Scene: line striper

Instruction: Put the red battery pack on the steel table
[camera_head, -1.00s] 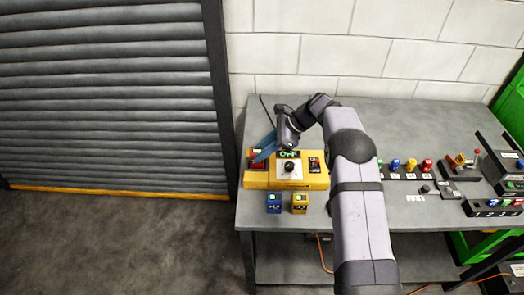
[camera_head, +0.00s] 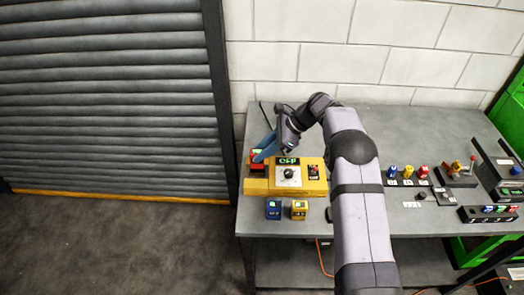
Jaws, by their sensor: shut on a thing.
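The red battery pack (camera_head: 257,156) is at the left end of the yellow unit (camera_head: 313,187). My gripper (camera_head: 262,153) reaches it from the right and is shut on it, with a blue finger along its side. The gripper partly hides the pack. I cannot tell whether the pack still touches the unit. The steel table (camera_head: 430,123) is grey and carries the unit.
A blue pack (camera_head: 273,209) and a yellow pack (camera_head: 299,209) stand in front of the unit. Several coloured pieces sit on a dark rack (camera_head: 407,183) at right. Bare tabletop lies left of the blue pack and behind the unit.

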